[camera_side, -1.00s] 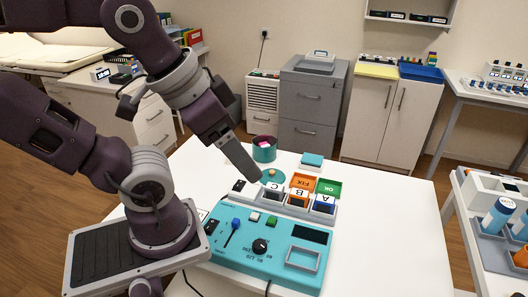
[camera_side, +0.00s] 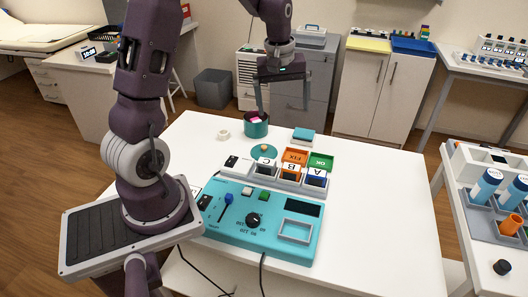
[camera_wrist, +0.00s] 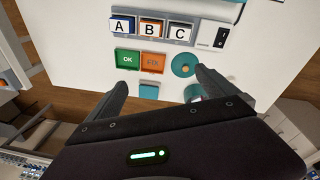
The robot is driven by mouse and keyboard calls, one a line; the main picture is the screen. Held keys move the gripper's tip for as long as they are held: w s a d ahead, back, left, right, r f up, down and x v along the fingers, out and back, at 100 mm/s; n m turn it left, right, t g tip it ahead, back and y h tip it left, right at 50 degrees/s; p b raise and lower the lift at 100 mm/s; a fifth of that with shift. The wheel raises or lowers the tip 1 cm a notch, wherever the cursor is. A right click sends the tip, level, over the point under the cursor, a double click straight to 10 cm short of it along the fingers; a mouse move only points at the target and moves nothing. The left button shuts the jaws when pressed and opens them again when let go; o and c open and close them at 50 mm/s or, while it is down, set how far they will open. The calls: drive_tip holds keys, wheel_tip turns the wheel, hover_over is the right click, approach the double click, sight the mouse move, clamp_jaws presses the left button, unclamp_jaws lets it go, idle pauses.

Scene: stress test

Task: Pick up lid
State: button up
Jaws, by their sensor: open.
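The lid also shows in the wrist view (camera_wrist: 184,65), left of my right finger's tip. My gripper (camera_side: 284,108) is open and empty, pointing down, above the table's far side and behind the lid in the side view. In the wrist view my fingers (camera_wrist: 162,84) are spread wide. The pot (camera_wrist: 193,92) is partly hidden there by my gripper.
A teal control panel (camera_side: 262,220) is in front. A cream ring (camera_side: 224,134) lies left. The table's right side is clear.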

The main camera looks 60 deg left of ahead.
sight(264, 146)
drive_tip(key=a+f+n, duration=0.1)
drive_tip(key=a+f, duration=0.2)
drive_tip(key=f, duration=0.1)
drive_tip(key=a+f+n, duration=0.2)
drive_tip(key=a+f, duration=0.1)
drive_tip(key=f, duration=0.2)
drive_tip(key=a+f+n+g, duration=0.1)
drive_tip(key=a+f, duration=0.2)
drive_tip(key=f, duration=0.1)
drive_tip(key=shift+a+f+n, duration=0.15)
drive_tip(key=shift+a+n, duration=0.15)
drive_tip(key=shift+n, duration=0.1)
drive_tip(key=shift+h, duration=0.3)
drive_tip(key=f, duration=0.8)
drive_tip(key=shift+s+a, duration=0.2)
drive_tip(key=shift+a, duration=0.15)
drive_tip(key=c, duration=1.5)
